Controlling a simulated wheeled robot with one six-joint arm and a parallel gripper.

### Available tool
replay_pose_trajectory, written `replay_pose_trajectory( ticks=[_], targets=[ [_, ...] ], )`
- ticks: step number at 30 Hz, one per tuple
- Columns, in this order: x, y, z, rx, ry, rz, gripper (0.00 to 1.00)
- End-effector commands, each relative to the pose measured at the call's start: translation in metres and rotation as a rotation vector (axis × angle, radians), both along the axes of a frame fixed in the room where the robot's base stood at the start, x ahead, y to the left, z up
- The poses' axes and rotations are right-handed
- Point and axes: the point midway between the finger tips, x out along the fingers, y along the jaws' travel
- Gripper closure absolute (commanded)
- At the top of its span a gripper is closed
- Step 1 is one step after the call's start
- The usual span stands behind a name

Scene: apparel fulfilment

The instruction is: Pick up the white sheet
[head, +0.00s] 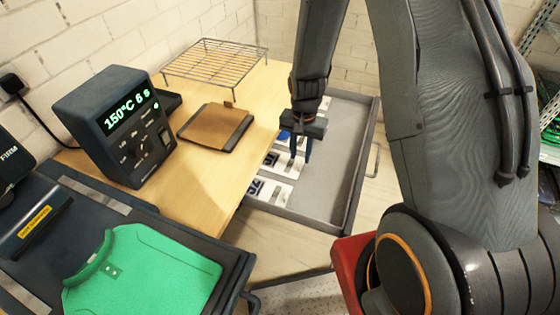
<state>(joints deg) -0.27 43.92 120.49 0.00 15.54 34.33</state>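Several white sheets with dark blue prints lie in a row in the open grey drawer. The nearest white sheet (284,196) has a print at its left end. Another white sheet (289,167) lies just behind it, below my gripper in the picture. My gripper (300,159) points down over the drawer (340,165), with its two fingers apart and nothing seen between them. I cannot tell whether the fingertips touch a sheet. My gripper partly hides the sheets farther back.
A wooden table (215,180) holds a dark control box (118,125), a brown pad (215,125) and a wire rack (215,62). A green shirt (145,275) lies on a dark press at front left. The drawer's right part is bare. A red object (348,265) is at front right.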

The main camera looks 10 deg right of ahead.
Motion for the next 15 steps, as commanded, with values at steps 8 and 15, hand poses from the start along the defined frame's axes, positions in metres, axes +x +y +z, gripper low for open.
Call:
replay_pose_trajectory(
  ticks=[8, 15],
  targets=[
    [-0.003, -0.001, -0.030, 0.000, 0.002, 0.000, 0.73],
    [-0.002, -0.001, -0.039, 0.000, 0.000, 0.001, 0.73]
  ],
)
